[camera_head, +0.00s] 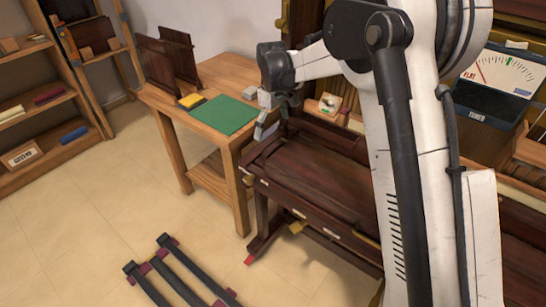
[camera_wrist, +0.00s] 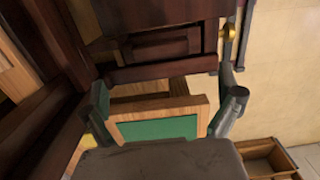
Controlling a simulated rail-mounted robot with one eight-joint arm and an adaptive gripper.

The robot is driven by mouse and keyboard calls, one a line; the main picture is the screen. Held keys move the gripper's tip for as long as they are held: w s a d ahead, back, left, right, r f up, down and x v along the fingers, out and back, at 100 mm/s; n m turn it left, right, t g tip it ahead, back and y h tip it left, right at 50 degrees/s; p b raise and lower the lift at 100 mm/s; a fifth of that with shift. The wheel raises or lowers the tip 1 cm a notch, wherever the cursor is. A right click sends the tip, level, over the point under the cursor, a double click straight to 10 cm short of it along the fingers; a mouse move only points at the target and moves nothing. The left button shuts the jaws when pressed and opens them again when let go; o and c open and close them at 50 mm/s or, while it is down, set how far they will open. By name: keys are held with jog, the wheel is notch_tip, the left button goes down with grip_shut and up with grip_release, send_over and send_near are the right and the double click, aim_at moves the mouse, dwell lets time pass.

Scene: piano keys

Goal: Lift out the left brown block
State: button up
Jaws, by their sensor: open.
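My gripper (camera_head: 268,122) hangs over the left end of the dark brown piano (camera_head: 325,168), close to the table beside it. In the wrist view my gripper (camera_wrist: 165,98) has its fingers wide apart, with nothing held between them. A dark brown wooden piece (camera_wrist: 160,46) at the piano's end lies beyond the fingertips, apart from them. I cannot tell for sure whether it is the left brown block. In the head view my wrist and arm hide much of that piano end.
A wooden table (camera_head: 232,80) with a green mat (camera_head: 223,114) stands left of the piano. A meter (camera_head: 505,72) stands at the right. Shelves (camera_head: 42,95) line the left wall. Long dark bars (camera_head: 178,272) lie on the floor, which is otherwise mostly clear.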

aim_at(273, 147)
jog(key=f, duration=0.4)
jog(key=f+b, duration=0.1)
jog(key=f, duration=0.4)
jog(key=shift+s+d+f+b, duration=0.15)
jog(key=shift+s+f+b, duration=0.05)
jog(key=shift+f+b, duration=0.1)
jog(key=shift+r, duration=0.1)
jog(key=c, duration=1.4)
